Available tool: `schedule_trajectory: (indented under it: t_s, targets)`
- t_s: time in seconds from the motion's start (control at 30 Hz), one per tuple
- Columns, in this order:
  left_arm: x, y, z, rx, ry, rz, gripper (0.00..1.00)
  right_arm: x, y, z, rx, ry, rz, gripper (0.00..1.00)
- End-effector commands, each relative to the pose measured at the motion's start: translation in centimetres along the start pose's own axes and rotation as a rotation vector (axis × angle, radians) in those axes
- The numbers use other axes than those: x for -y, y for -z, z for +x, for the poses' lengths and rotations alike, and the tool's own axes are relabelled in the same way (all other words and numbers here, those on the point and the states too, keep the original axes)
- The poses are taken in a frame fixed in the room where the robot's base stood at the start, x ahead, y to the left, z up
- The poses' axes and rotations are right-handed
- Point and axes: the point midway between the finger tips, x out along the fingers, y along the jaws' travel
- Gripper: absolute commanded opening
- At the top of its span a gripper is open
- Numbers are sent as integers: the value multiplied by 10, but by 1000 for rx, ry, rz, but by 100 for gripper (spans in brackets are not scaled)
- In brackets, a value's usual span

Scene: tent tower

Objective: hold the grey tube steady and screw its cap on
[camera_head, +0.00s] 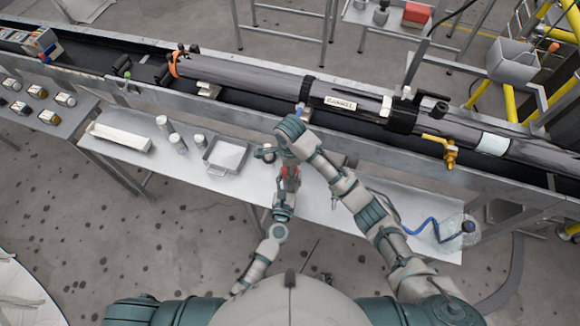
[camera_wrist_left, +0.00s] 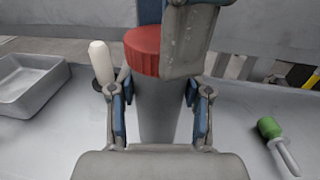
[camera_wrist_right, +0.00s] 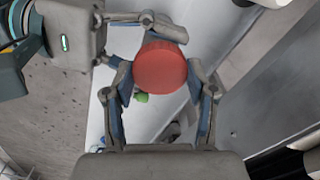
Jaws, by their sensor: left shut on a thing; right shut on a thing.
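The grey tube (camera_wrist_left: 165,112) stands upright in the left wrist view, between the fingers of my left gripper (camera_wrist_left: 160,108), which is shut on it. The red ribbed cap (camera_wrist_left: 143,52) sits at the tube's top end; how far it is threaded on cannot be seen. My right gripper (camera_wrist_right: 160,82) is shut around the red cap (camera_wrist_right: 160,66), seen from above in the right wrist view. In the head view my right wrist hides most of the tube and cap above my left gripper (camera_head: 289,180).
The work table holds a shallow grey tray (camera_head: 226,156), a white long box (camera_head: 120,137) and small white bottles (camera_head: 178,143). A green-handled tool (camera_wrist_left: 270,128) lies to the right in the left wrist view. A railed trough with a large pipe (camera_head: 255,78) runs behind the table.

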Motion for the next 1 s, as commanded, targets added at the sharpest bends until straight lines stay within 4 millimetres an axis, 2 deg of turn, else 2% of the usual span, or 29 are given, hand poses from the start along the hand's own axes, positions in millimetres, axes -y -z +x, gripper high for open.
schedule_trajectory:
  t_s: [0.03,0.1,0.2,0.33,0.6,0.63,0.7,0.73,1.0]
  targets:
    - [1,1,-1,-3,3,1,0,-1,-5,0,12,-4,148,41]
    - [1,1,-1,-3,3,2,0,0,-3,0,8,-3,347,41]
    - [2,2,-1,-3,4,2,0,1,-1,0,2,0,508,41]
    - [2,2,-1,-3,5,2,0,1,-1,0,3,2,598,41]
    - [2,2,-1,-3,6,2,0,2,-1,-1,4,5,604,41]
    - [2,2,-1,-3,6,2,0,2,-1,-1,4,5,603,61]
    - [2,2,-1,-3,6,1,0,2,-1,-1,4,5,603,79]
    - [2,2,-1,-3,5,1,0,2,-1,-1,3,5,603,82]
    - [1,2,0,-3,3,1,0,2,0,-1,1,3,601,82]
